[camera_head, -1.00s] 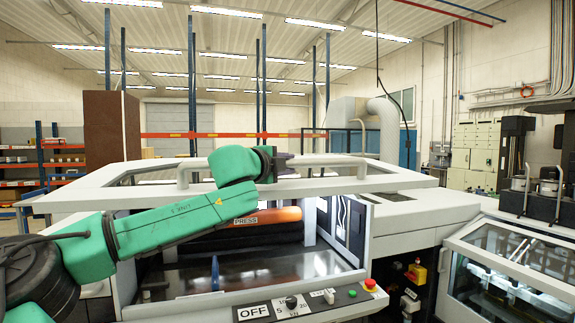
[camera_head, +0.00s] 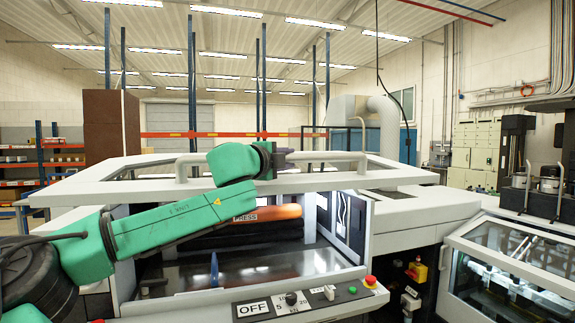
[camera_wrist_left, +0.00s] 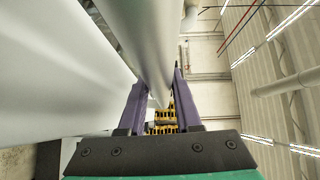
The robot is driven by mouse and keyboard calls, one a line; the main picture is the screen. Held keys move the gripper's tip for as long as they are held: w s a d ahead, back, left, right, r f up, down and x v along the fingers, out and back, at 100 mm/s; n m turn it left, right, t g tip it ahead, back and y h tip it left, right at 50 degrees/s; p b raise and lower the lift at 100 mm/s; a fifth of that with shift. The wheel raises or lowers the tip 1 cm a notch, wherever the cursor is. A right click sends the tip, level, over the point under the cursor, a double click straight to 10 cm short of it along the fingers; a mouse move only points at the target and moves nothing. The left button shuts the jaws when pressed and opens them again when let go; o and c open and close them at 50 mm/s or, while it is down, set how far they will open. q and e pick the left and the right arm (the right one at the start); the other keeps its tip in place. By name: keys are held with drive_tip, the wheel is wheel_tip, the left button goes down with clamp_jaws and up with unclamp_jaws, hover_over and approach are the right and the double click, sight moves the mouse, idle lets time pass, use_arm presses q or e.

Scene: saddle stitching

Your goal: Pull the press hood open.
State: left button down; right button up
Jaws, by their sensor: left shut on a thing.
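The press hood (camera_head: 405,181) is a pale grey frame with a window, lying across the top of the press. A light grey bar handle (camera_head: 325,156) runs along it on short posts. My left gripper (camera_head: 281,158) is at the middle of this handle. The left wrist view shows its purple fingers (camera_wrist_left: 160,98) on either side of the handle bar (camera_wrist_left: 148,45), shut on it. Under the hood, the orange roller (camera_head: 275,213) and the PRESS label (camera_head: 245,217) show through the open front. My right gripper is not in view.
A control panel (camera_head: 270,308) with an OFF label, a knob and a red button (camera_head: 370,281) stands below the press opening. A second glazed machine (camera_head: 505,268) stands at the right. A brown block (camera_head: 111,125) stands behind at the left.

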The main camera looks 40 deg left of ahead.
sight(289, 188)
use_arm(q)
drive_tip(key=shift+m+t, duration=0.5)
drive_tip(key=shift+m, duration=0.1)
drive_tip(key=f+b, duration=0.4)
drive_tip(key=f, duration=0.1)
drive_tip(key=d+f+b, duration=0.1)
drive_tip(key=f+b, duration=0.2)
drive_tip(key=shift+s, duration=0.25)
drive_tip(key=shift+r, duration=0.15)
drive_tip(key=c, duration=0.6)
unclamp_jaws()
drive_tip(key=shift+r, duration=0.15)
drive_tip(key=s+d+b, duration=0.2)
drive_tip(key=s+b, duration=0.4)
drive_tip(key=s, duration=0.8)
drive_tip(key=shift+s+d+f+b, duration=0.2)
drive_tip(key=shift+d+f+b, duration=0.1)
drive_tip(key=shift+f, duration=0.15)
